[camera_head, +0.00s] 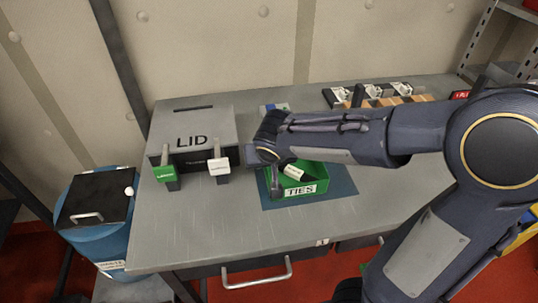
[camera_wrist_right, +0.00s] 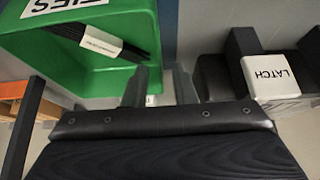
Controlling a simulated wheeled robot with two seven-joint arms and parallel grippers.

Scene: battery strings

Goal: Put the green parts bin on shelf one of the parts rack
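The green parts bin (camera_head: 322,179) labelled TIES sits on a dark blue mat on the bench, holding a black bundle with a white wrap. It also fills the upper left of the right wrist view (camera_wrist_right: 85,65). My right gripper (camera_head: 272,178) reaches down at the bin's left side. In the right wrist view its two fingers (camera_wrist_right: 160,88) are spread apart near the bin's side wall; I cannot tell whether they touch it. The parts rack (camera_head: 496,66), grey metal, shows only partly at the far right. My left gripper is not in view.
A grey LID box (camera_head: 193,132) stands left of the bin, with a green-tagged handle (camera_head: 165,174) and a white-tagged handle (camera_head: 219,167) before it. Wooden dividers (camera_head: 390,100) lie behind my right arm. A blue drum (camera_head: 95,215) stands left. The bench front is clear.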

